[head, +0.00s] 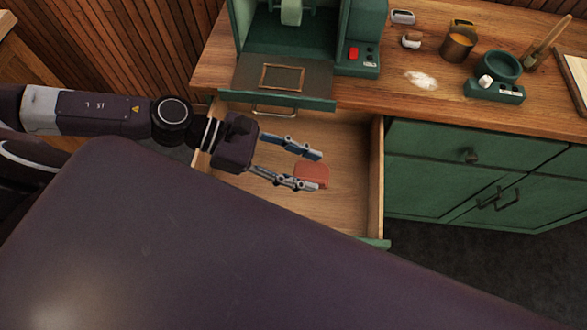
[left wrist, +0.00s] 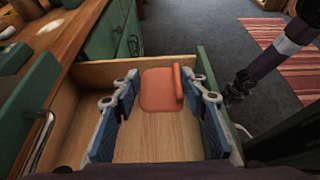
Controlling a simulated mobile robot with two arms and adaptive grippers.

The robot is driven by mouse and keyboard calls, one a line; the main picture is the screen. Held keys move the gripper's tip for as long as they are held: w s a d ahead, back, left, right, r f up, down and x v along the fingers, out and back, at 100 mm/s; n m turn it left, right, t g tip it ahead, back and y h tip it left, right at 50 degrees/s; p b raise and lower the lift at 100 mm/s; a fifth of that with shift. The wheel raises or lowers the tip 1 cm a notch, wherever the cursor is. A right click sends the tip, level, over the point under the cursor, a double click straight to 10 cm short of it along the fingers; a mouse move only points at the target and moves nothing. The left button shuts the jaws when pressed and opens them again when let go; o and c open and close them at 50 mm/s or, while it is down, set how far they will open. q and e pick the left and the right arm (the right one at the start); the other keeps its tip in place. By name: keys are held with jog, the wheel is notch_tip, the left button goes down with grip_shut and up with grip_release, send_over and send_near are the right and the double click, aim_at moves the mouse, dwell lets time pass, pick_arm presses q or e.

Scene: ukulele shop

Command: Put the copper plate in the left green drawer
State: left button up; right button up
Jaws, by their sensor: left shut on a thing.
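The copper plate (head: 313,174) is a small reddish-orange piece with rounded corners, at the fingertips of my left gripper (head: 303,170). In the left wrist view the plate (left wrist: 160,90) shows between the two blue-padded fingers, with a raised edge along its right side. My left gripper is shut on it, over the open left green drawer (head: 345,205). The drawer has a bare wooden inside and also shows in the left wrist view (left wrist: 150,148). I cannot tell whether the plate touches the drawer floor. A dark arm end, seemingly my right, shows at the right of the left wrist view; its jaws are unclear.
A green machine (head: 360,30) stands on the wooden counter (head: 400,100) above the drawer. A copper cup (head: 458,44), a green bowl (head: 500,66) and white powder (head: 421,80) are on the counter. Closed green cabinets (head: 430,180) stand right of the drawer.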

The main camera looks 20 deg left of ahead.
aim_at(302, 201)
pick_arm(q)
notch_tip(302, 201, down, 19)
jog(key=shift+f+b, duration=0.1)
jog(key=shift+b, duration=0.45)
jog(key=shift+f, duration=0.2)
jog(key=o, duration=1.3)
jog(key=shift+c, duration=0.2)
jog(key=shift+r, duration=0.15)
jog(key=b+v, duration=0.1)
jog(key=v, duration=0.5)
jog(key=shift+s+a+r+b, duration=0.1)
jog(key=shift+a+b, duration=0.2)
jog(key=shift+b, duration=0.1)
jog(key=shift+a+r, duration=0.3)
